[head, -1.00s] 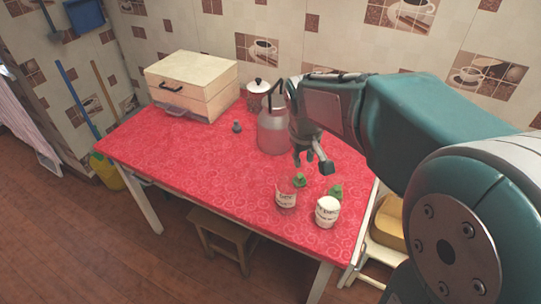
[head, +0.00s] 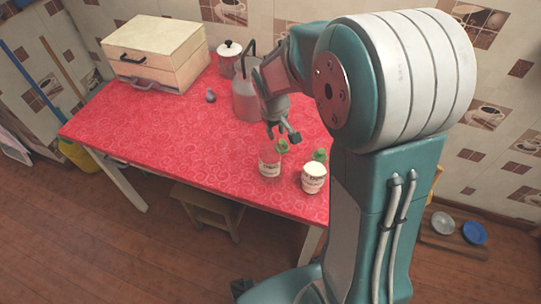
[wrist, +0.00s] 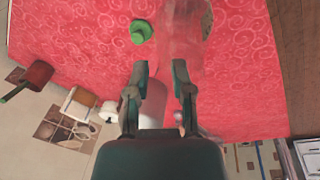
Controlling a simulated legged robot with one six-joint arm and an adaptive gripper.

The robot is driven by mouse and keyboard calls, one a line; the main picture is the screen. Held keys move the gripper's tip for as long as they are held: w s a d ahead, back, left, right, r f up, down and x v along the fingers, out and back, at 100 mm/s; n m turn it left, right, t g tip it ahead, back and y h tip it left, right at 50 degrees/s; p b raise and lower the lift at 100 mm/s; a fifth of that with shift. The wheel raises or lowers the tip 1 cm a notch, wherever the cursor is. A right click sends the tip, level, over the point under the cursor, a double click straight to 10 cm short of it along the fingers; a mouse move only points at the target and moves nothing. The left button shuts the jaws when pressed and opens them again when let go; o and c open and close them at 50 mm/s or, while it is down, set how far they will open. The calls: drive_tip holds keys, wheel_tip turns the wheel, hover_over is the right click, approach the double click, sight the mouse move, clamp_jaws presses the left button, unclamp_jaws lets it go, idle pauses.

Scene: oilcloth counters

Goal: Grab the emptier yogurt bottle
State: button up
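Two yogurt bottles stand on the red oilcloth counter (head: 185,140). The left bottle (head: 270,165) is clear, looks nearly empty and has a pale label; part of it also shows in the wrist view (wrist: 188,28). The right bottle (head: 314,178) is filled with white. Green caps lie behind them, one by the clear bottle (head: 282,146) and one by the white bottle (head: 320,155). My gripper (head: 283,133) is open and empty, above and slightly behind the clear bottle. In the wrist view its fingertips (wrist: 160,72) are apart, with the clear bottle just beyond them.
A metal can with a handle (head: 246,100) stands close behind my gripper. A lidded canister (head: 229,62) and a cream wooden box (head: 158,55) are farther back. A small grey object (head: 211,96) lies left of the can. The counter's left middle is clear. A stool (head: 205,208) stands below.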

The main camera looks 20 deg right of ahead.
wheel_tip(320, 180, down, 2)
drive_tip(key=shift+w+d+f, duration=0.1)
drive_tip(key=shift+w, duration=0.05)
drive_tip(key=shift+c, duration=0.3)
clamp_jaws()
